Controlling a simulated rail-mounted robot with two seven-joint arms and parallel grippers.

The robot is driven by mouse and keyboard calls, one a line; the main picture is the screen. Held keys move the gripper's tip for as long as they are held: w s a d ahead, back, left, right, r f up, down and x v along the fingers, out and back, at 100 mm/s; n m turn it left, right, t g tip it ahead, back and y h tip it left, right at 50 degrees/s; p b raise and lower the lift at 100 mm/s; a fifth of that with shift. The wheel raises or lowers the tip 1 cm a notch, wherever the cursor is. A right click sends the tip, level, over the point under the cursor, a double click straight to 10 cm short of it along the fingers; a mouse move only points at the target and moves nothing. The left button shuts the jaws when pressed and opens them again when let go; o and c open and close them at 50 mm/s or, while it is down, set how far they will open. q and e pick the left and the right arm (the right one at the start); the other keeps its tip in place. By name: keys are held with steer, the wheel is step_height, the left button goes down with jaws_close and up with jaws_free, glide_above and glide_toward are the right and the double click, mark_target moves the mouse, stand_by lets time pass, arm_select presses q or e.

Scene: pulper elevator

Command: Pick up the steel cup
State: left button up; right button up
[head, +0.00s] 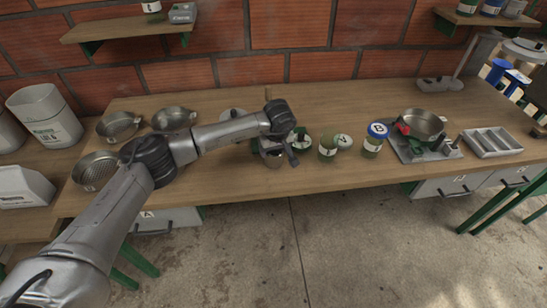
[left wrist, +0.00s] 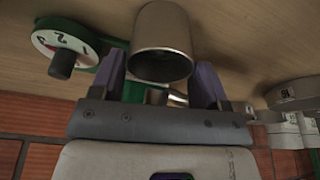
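The steel cup (left wrist: 160,38) is a plain grey cylinder with a dark mouth, seen close in the left wrist view. In the head view the cup (head: 274,162) is partly hidden under my left gripper (head: 277,151), near the table's front edge. In the left wrist view the left gripper's dark fingers (left wrist: 160,72) stand spread, one on either side of the cup's mouth. Whether they touch the cup is not clear. My right gripper does not show.
A green dial scale (head: 302,142) stands just right of the cup. Jars marked A (head: 328,146) and B (head: 375,139) stand further right, then a steel pan (head: 422,123) and a divided tray (head: 490,142). Several steel bowls (head: 119,125) are at the left.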

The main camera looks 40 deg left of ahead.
arm_select(q)
steer(key=c, duration=0.4)
steer(key=shift+r, duration=0.1)
steer(key=shift+c, duration=0.2)
